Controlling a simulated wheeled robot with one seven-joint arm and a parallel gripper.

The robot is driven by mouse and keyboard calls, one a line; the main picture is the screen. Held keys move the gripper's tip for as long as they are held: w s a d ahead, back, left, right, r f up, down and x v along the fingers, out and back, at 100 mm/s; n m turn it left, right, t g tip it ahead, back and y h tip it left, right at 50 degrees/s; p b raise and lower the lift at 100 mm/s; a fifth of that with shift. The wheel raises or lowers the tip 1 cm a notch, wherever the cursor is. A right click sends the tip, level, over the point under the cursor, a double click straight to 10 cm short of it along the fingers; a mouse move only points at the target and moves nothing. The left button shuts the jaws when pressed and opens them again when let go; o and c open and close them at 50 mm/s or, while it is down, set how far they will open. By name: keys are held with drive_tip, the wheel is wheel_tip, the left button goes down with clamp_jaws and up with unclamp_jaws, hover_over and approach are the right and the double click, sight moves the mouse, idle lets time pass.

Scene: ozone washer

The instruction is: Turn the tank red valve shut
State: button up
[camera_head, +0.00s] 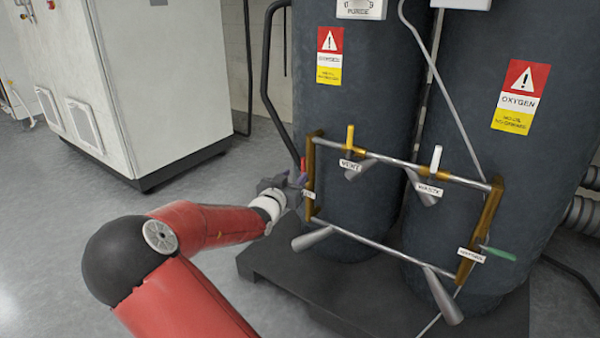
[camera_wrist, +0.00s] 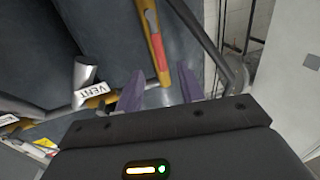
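The red valve handle (camera_head: 303,164) shows at the left end of the pipe frame in the head view, small and partly covered by my gripper. In the wrist view the red handle (camera_wrist: 158,52) lies along a brass upright (camera_wrist: 153,22). My gripper (camera_wrist: 160,73) is open, with its two purple fingers apart and the lower end of the handle close to the gap between their tips. I cannot tell whether either finger touches it. In the head view my gripper (camera_head: 298,181) is beside the frame's left upright.
Two dark tanks (camera_head: 362,100) stand behind the pipe frame on a dark base (camera_head: 270,270). The frame carries a yellow vent valve (camera_head: 350,136), a white waste valve (camera_head: 436,158) and a green handle (camera_head: 498,253). A black curved tube (camera_head: 266,75) rises near my gripper. A white cabinet (camera_head: 170,75) stands left.

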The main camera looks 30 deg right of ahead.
sight(302, 167)
drive_tip(key=x, duration=0.5)
drive_tip(key=shift+d, duration=0.1)
clamp_jaws()
